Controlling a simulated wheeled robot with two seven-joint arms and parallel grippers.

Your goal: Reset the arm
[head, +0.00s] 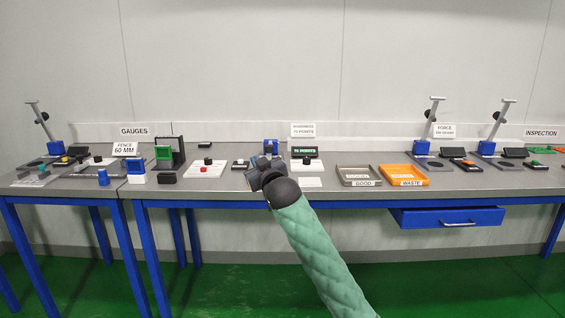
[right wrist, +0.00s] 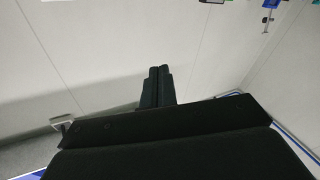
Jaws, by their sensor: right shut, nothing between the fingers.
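My right arm, in a green quilted sleeve (head: 320,243), reaches up from the bottom of the head view. Its dark right gripper (head: 260,168) is over the front part of the grey bench (head: 340,201), in front of a blue device (head: 270,147) that it partly hides. In the right wrist view the two black fingers (right wrist: 158,86) lie together, shut, with nothing between them. The pale wall (right wrist: 90,50) fills most of the background there. My left gripper is in neither view.
Right of the gripper stand a grey GOOD tray (head: 361,183) and an orange WASTE tray (head: 404,182). A white block with a red button (head: 205,170) is to its left. Lever presses (head: 427,120) stand further right. A blue drawer (head: 447,217) hangs under the bench.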

